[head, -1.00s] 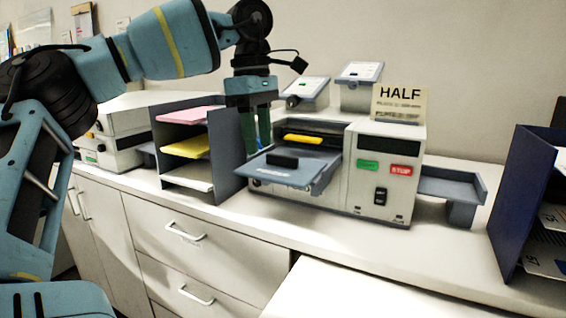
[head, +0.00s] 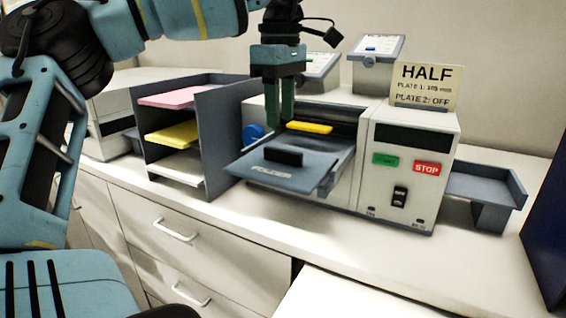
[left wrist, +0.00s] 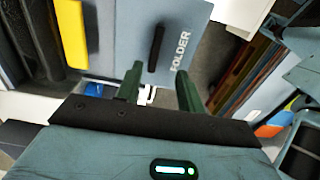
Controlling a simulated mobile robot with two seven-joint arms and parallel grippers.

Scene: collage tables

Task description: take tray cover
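The tray cover is a grey-blue plate (head: 310,178) with a black handle bar (head: 283,157), at the front left of a folding machine. In the left wrist view the cover (left wrist: 185,15), lettered FOLDER, lies beyond my fingertips with its black handle (left wrist: 156,48). My left gripper (head: 280,118) hangs fingers down above the cover's back left part, by the yellow piece (head: 310,127). In the left wrist view its two green fingers (left wrist: 160,80) are apart with nothing held between them. My right gripper is not in view.
The machine (head: 410,170) has START and STOP buttons and a HALF sign (head: 425,85) on top. A dark shelf rack (head: 222,125) with coloured paper stands close on the left. A grey side tray (head: 470,187) juts out right. The counter front (head: 330,235) is clear.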

